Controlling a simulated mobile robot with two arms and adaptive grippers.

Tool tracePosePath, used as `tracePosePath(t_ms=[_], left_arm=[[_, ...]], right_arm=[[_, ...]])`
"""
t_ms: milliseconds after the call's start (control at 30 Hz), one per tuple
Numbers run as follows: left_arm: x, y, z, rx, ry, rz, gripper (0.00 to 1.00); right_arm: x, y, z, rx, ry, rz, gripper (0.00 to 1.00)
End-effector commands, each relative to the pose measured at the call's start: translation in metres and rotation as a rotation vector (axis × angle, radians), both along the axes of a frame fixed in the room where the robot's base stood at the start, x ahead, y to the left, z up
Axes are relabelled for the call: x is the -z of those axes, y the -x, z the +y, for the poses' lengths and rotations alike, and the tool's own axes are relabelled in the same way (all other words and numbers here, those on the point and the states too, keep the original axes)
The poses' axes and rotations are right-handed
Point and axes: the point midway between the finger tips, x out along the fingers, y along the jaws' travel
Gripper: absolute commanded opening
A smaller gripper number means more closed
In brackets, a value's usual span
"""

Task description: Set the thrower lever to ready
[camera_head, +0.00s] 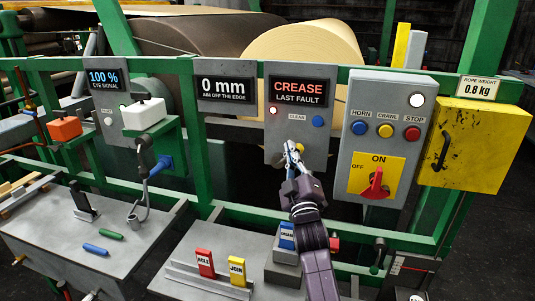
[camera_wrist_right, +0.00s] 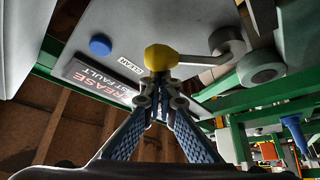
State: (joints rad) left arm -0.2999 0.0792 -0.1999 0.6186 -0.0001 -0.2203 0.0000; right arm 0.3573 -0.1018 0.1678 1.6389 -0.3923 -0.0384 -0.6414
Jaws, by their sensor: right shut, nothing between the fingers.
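The lever (camera_wrist_right: 228,42), a grey arm ending in a yellow knob (camera_wrist_right: 161,58), shows in the right wrist view on the grey fault panel. No mark for its settings is readable. In the head view the lever cannot be made out near my gripper. My right gripper (camera_head: 291,148) is in front of the lower part of the fault panel (camera_head: 282,130). In the right wrist view, its fingertips (camera_wrist_right: 162,92) are together just below the knob; whether they touch it I cannot tell. My left gripper is not in view.
The panel carries a blue CLEAR button (camera_head: 318,121) and a CREASE sign (camera_head: 299,92). A control box (camera_head: 385,135) and a yellow box (camera_head: 475,135) stand to the right. A green rail (camera_head: 230,212) and a bench (camera_head: 90,240) are lower down.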

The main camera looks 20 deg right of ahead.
Motion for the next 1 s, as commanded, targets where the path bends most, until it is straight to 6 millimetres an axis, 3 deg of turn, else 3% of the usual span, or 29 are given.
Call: tracePosePath(t_ms=[833,1000], left_arm=[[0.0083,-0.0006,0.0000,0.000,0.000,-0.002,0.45],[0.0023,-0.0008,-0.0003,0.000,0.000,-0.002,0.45]], right_arm=[[0.0066,0.0047,-0.0075,0.000,0.006,0.006,0.00],[-0.0011,0.0029,-0.0080,0.001,0.006,0.005,0.00]])
